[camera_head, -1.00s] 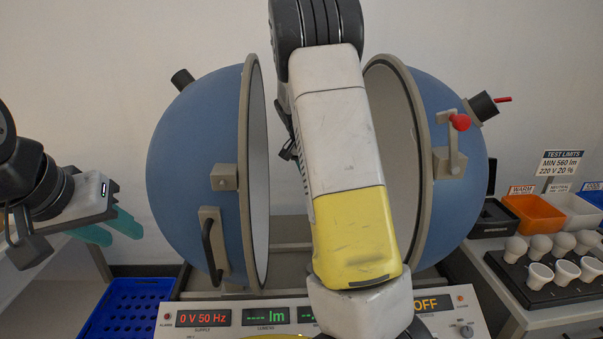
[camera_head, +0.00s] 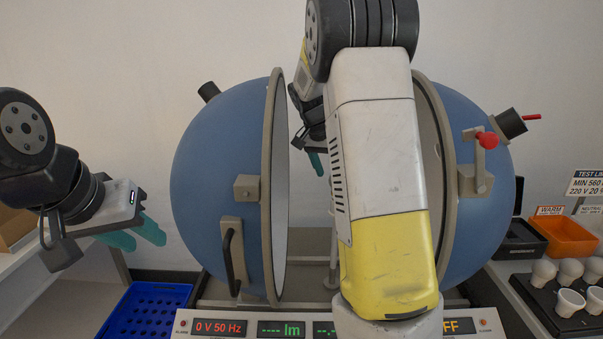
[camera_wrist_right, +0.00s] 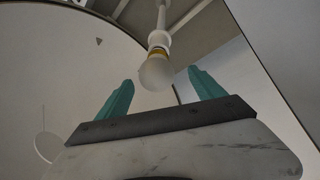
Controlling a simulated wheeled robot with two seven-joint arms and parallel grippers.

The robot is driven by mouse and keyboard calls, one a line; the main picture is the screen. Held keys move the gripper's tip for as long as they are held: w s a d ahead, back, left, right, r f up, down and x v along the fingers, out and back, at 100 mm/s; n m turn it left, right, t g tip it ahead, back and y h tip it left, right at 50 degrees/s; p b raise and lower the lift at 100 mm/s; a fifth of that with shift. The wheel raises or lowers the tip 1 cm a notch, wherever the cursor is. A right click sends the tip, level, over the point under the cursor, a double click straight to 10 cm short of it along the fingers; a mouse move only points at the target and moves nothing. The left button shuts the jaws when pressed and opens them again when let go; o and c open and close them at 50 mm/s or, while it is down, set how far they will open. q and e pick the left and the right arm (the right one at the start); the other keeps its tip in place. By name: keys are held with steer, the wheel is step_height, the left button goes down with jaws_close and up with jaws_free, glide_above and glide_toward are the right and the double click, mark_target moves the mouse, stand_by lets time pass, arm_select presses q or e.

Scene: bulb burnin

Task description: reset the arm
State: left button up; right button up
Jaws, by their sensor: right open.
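My right arm rises across the middle of the head view and bends back into the open blue sphere (camera_head: 222,165). My right gripper (camera_head: 318,160) is partly hidden behind that arm; one teal finger shows in the gap between the halves. In the right wrist view my right gripper (camera_wrist_right: 161,80) is open, its fingers wide apart with nothing between their pads. A frosted bulb (camera_wrist_right: 157,72) with a brass cap sits in a white socket on a post, just beyond the fingers and apart from them. My left gripper (camera_head: 136,232) is open and empty at the left.
A blue crate (camera_head: 145,312) stands below my left gripper. A control panel (camera_head: 250,327) runs along the front. At the right are an orange bin (camera_head: 566,237), a black tray (camera_head: 525,240) and a dark rack (camera_head: 545,305) of white bulbs. The sphere's walls stand close around my right gripper.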

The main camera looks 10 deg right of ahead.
steer(key=shift+s+a+r, duration=0.15)
steer(key=shift+s+r, duration=0.05)
steer(key=shift+s, duration=0.25)
steer(key=s+a+r+n+t+y, duration=0.1)
steer(key=s+a+n+y, duration=0.1)
steer(key=s, duration=0.7)
steer(key=s+a+r+n+t+y, duration=0.2)
steer(key=s+a+n, duration=0.2)
steer(key=s+a, duration=0.3)
steer(key=s+a+r+n+t+y, duration=0.1)
steer(key=s+a+r+n+y, duration=0.1)
steer(key=s, duration=1)
steer(key=a+n, duration=0.1)
steer(key=a, duration=0.1)
steer(key=shift+a+r+n, duration=0.2)
steer(key=shift+a+n, duration=0.1)
steer(key=shift+n, duration=0.1)
